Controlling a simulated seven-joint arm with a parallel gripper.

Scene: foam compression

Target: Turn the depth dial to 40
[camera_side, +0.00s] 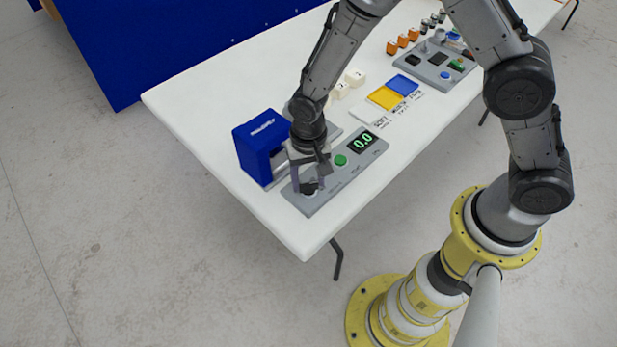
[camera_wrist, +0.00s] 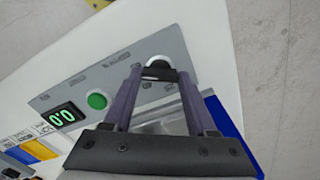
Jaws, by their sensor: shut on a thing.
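The depth dial (camera_wrist: 158,64) is a small round knob with a dark front at the end of a grey control panel (camera_side: 317,203). My gripper (camera_wrist: 160,74) reaches down over it with one finger on each side and is shut on the dial. In the side view my gripper (camera_side: 309,186) stands at the panel's near left end and largely hides the dial. The dial's setting cannot be read. The panel also has a green button (camera_side: 341,160) and a display (camera_side: 362,142) with green digits reading 0.0. The wrist view shows the button (camera_wrist: 97,101) and display (camera_wrist: 62,117) too.
A blue press housing (camera_side: 262,146) stands just left of my gripper. Yellow (camera_side: 384,97) and blue (camera_side: 403,84) pads, cream blocks (camera_side: 355,77), and another grey panel (camera_side: 436,60) lie farther back. The white table's near corner (camera_side: 304,248) is close to the panel.

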